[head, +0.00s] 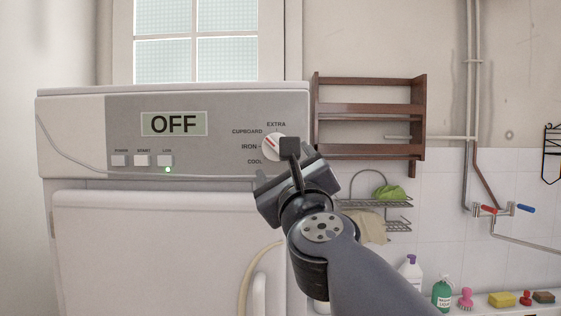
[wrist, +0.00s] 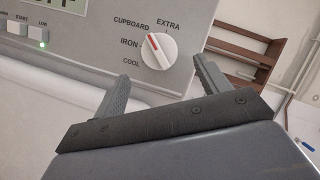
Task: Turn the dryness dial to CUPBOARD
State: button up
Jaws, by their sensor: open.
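The dryness dial (head: 270,145) is a round white knob with a red line, at the right of the dryer's grey panel. Around it are the labels EXTRA, CUPBOARD, IRON and COOL. The red line points up-left, roughly toward CUPBOARD. My gripper (head: 290,160) is in front of the panel and hides the dial's right side in the head view. In the wrist view the dial (wrist: 158,50) shows whole, just beyond and between the spread fingers of my gripper (wrist: 163,76). The gripper is open and empty; I cannot tell whether either finger touches the dial.
The dryer's display (head: 174,123) reads OFF, above several buttons and a lit green light (head: 168,170). A brown wooden rack (head: 369,108) hangs right of the dryer, with a wire rack (head: 375,203) below. Bottles, including a green one (head: 442,293), stand lower right.

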aim_at(276, 147)
jog(key=shift+v, duration=2.7)
jog(key=p+x, duration=0.1)
jog(key=x, duration=1)
